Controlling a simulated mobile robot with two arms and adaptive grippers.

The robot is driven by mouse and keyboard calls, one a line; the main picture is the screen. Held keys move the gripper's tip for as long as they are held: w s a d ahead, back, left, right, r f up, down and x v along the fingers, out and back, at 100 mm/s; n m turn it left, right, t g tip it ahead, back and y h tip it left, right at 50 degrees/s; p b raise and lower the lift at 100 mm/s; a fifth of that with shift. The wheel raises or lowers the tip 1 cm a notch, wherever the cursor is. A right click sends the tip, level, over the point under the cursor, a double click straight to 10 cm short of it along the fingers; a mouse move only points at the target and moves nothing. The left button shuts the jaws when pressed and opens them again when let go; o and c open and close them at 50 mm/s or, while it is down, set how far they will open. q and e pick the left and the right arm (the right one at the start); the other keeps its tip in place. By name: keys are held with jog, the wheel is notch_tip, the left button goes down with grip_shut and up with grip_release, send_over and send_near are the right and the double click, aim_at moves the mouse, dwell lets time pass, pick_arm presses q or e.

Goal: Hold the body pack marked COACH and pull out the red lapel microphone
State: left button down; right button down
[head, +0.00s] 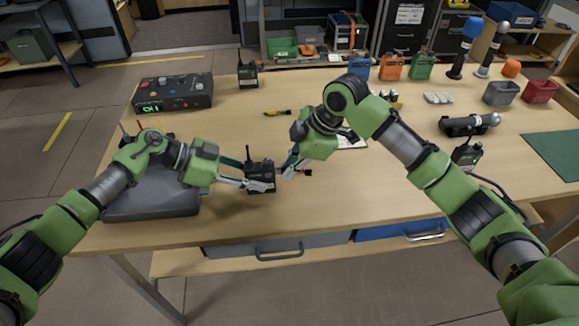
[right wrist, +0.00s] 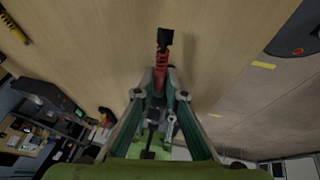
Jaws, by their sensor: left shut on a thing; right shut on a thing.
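A black body pack (head: 261,172) with a short antenna stands on the table between my two arms. Any marking on it is too small to read. My left gripper (head: 262,186) is shut on the pack from its left and front side. My right gripper (head: 291,171) is shut, just right of the pack. In the right wrist view its fingers (right wrist: 160,88) hold the red lapel microphone (right wrist: 162,65), a red ribbed piece with a black end pointing away from the gripper. The microphone shows small beside the right fingers in the head view (head: 306,172), apart from the pack.
A black console (head: 173,93) with a green display and a grey case (head: 150,193) stand at left. Other body packs stand at the back (head: 247,76) and right (head: 467,156). A yellow-black marker (head: 277,113) lies behind. The front middle of the table is clear.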

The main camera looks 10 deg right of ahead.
aim_at(308, 169)
jog(key=shift+d, duration=1.2)
jog(key=shift+d, duration=1.45)
pick_arm(q)
jog(key=c, duration=1.6)
grip_release()
jog(key=shift+c, duration=0.2)
jog(key=shift+a+r, duration=0.1)
jog(key=v, duration=1.1)
jog(key=shift+a, duration=0.4)
jog(key=shift+r, duration=0.1)
